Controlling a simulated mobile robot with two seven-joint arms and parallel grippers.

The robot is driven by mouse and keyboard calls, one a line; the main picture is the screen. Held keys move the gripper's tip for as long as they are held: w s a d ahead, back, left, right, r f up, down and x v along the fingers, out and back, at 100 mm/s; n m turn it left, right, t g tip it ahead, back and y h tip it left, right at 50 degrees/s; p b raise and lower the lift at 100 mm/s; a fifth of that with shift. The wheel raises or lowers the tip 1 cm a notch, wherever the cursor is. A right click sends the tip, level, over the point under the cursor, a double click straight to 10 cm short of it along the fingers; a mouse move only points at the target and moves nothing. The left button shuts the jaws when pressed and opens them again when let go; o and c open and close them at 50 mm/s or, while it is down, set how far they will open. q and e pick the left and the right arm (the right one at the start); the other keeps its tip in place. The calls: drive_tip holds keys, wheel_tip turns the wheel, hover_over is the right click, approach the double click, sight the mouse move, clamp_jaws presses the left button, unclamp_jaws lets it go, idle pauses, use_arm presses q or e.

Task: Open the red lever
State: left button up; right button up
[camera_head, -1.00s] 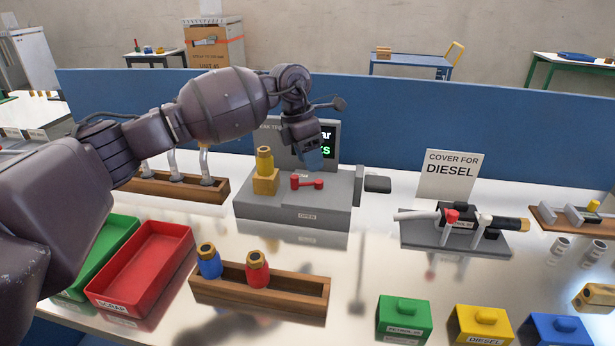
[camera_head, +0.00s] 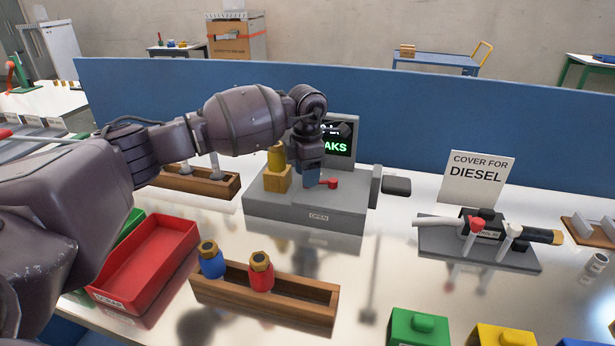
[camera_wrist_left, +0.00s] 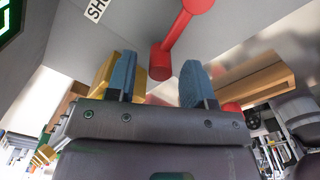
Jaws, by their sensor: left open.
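The red lever (camera_head: 331,183) lies on top of the grey test box (camera_head: 345,205); its left part is hidden behind my left gripper (camera_head: 311,182). A label reading OPEN (camera_head: 318,217) is on the box's front. My left gripper's blue fingers (camera_wrist_left: 158,82) are apart, pointing down over the box. I cannot tell whether they touch the lever. A partly cut-off label starting with SH (camera_wrist_left: 96,8) is beside it. My right gripper is not in view.
A yellow fitting in a block (camera_head: 277,180) stands on the box just left of the gripper. A screen (camera_head: 340,140) rises behind. A wooden rack (camera_head: 315,295) with blue and red fittings and a red tray (camera_head: 150,262) are in front. A hose fixture (camera_head: 480,245) stands to the right.

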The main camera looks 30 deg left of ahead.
use_arm(q)
drive_tip(key=shift+f, duration=0.65)
drive_tip(key=shift+c, duration=0.5)
clamp_jaws()
